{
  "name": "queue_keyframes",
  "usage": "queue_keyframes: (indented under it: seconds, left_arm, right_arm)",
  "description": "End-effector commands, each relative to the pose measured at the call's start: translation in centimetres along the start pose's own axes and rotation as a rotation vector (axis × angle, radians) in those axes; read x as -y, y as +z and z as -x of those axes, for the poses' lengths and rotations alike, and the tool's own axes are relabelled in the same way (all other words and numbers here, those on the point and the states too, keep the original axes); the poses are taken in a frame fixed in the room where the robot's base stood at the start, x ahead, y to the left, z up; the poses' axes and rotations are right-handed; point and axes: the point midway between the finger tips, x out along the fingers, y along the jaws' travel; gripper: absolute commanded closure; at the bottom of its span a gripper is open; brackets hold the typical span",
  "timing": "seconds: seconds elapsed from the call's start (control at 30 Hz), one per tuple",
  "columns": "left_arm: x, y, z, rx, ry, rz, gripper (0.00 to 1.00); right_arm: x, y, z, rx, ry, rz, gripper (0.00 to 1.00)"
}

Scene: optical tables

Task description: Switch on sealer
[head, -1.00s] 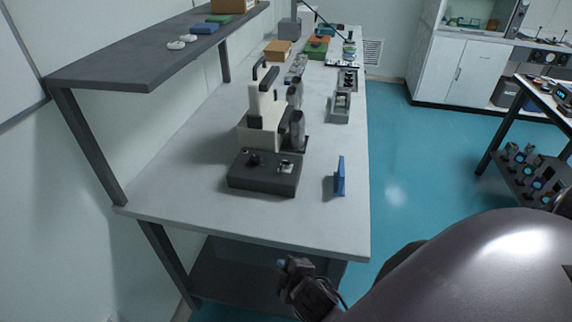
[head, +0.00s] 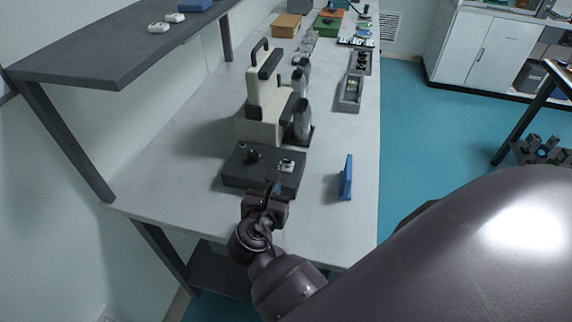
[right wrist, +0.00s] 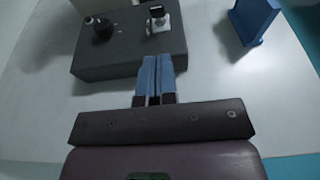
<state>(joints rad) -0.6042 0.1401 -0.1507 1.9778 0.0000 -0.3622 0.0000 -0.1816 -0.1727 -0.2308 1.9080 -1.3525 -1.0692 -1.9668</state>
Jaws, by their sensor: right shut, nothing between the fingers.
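A dark grey control box (head: 236,174) sits near the front of the white table, with a black knob (head: 252,155) on its left and a switch on a light plate (head: 287,165) on its right. I take it to be the sealer's box, just in front of a cream machine (head: 262,118) with black handles. In the right wrist view the box (right wrist: 125,50), the knob (right wrist: 100,28) and the switch (right wrist: 158,20) show clearly. My right gripper (head: 273,180) is shut and empty at the box's front edge. Its blue fingertips (right wrist: 155,62) point toward the switch, apart from it. My left gripper is out of view.
A blue upright stand (head: 346,180) is to the right of the box; it also shows in the right wrist view (right wrist: 252,20). Grey trays (head: 350,95) stand farther back. A dark shelf (head: 110,50) overhangs the left. The table's front left is clear.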

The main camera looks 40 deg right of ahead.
Motion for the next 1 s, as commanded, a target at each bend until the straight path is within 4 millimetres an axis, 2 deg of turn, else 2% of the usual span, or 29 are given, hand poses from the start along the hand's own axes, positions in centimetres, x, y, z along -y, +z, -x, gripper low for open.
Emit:
queue_keyframes:
  seconds: [0.37,0.47,0.8,1.0]
  left_arm:
    - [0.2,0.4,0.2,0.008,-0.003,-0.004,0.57]
    - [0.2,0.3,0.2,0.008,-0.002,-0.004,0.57]
    - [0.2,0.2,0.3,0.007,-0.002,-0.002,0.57]
    - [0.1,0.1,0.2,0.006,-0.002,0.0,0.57]
  right_arm:
    - [0.0,-0.1,-0.6,-0.001,0.002,-0.001,1.0]
    - [0.0,0.0,-1.7,0.001,0.003,-0.001,1.0]
    - [0.0,0.0,-7.2,0.0,0.002,-0.002,1.0]
    - [-0.1,-0.1,-9.3,-0.001,0.002,-0.002,1.0]
